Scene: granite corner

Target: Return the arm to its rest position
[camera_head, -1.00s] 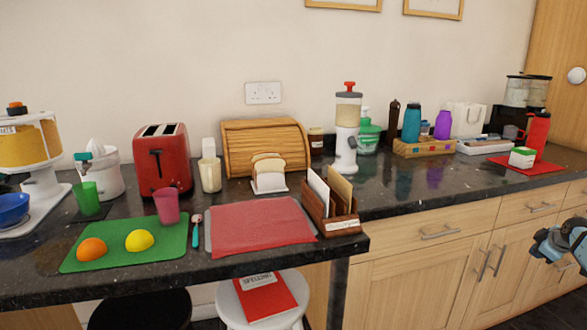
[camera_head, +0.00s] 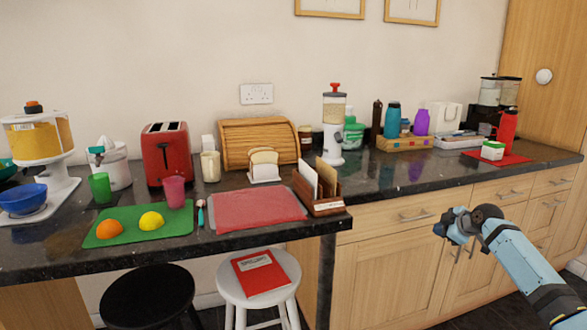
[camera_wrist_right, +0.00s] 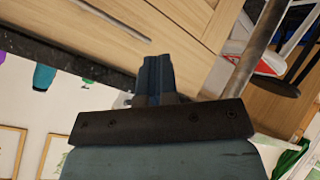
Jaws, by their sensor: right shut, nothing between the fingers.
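My right gripper (camera_head: 449,227) is at the right of the head view, in front of the wooden cabinet doors and below the counter top. It is shut and empty, apart from everything on the counter. The light blue right arm (camera_head: 520,262) reaches in from the lower right corner. In the right wrist view the two dark fingers (camera_wrist_right: 153,78) are together with nothing between them. My left gripper is not in view.
The dark granite counter (camera_head: 400,178) ends in a corner near the letter holder (camera_head: 320,190). A white stool (camera_head: 283,268) with a red book (camera_head: 260,272) and a black stool (camera_head: 148,295) stand below. Drawer handles (camera_head: 417,216) stick out near the right gripper.

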